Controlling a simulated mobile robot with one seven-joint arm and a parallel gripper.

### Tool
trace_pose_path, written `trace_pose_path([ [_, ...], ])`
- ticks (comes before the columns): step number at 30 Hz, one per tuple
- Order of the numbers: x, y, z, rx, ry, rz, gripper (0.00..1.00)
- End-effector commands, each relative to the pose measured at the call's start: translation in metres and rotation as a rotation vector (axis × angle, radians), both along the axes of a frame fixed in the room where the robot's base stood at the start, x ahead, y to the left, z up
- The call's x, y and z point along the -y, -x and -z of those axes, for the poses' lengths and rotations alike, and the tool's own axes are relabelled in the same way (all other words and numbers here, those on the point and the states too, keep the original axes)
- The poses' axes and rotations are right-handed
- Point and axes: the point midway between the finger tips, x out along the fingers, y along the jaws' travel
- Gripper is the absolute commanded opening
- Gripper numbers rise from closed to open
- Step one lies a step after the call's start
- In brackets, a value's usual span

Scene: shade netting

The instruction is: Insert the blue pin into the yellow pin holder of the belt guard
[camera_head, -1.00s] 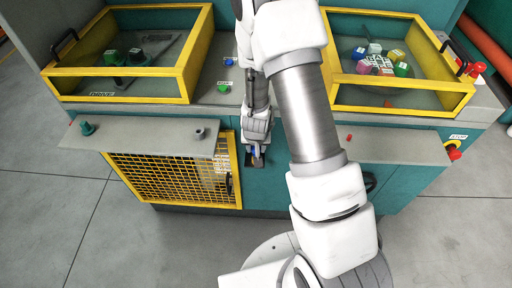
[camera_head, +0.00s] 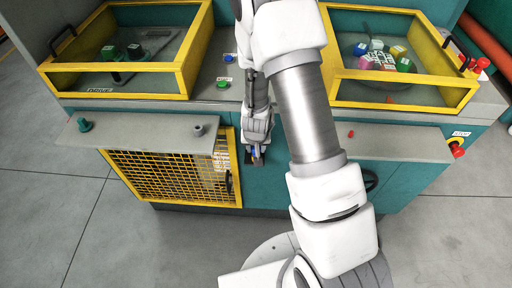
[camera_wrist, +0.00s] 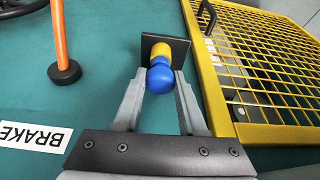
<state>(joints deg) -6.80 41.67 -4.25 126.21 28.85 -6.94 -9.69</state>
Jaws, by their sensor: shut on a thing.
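The blue pin (camera_wrist: 160,76) is between the fingertips of my gripper (camera_wrist: 158,88) in the wrist view, and the gripper is shut on it. The yellow pin holder (camera_wrist: 160,50) sits directly beyond the pin on a dark square plate (camera_wrist: 178,46). The pin's front end meets or overlaps the holder in this view; I cannot tell how deep it goes. The belt guard (camera_wrist: 262,62) is a yellow mesh panel with a black handle, right of the holder. In the head view my gripper (camera_head: 257,158) is by the right edge of the guard (camera_head: 175,180), and the holder is mostly hidden.
An orange lever (camera_wrist: 60,40) with a black base and a BRAKE label (camera_wrist: 32,136) are left of the gripper. Grey shelves (camera_head: 140,133) jut out above the guard and to the right. Yellow-framed trays (camera_head: 130,82) stand on top.

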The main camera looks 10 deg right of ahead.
Motion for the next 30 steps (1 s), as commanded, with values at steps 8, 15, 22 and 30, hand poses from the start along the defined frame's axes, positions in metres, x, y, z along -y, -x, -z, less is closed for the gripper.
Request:
trace_pose_path([
  [8, 0.0, 0.0, 0.001, -0.001, 0.0, 0.0, 0.42],
  [15, 0.0, 0.0, 0.001, -0.001, -0.001, 0.001, 0.76],
  [22, 0.0, 0.0, 0.001, 0.0, 0.0, 0.001, 0.76],
  [30, -0.003, 0.007, -0.027, 0.003, 0.0, -0.001, 0.76],
])
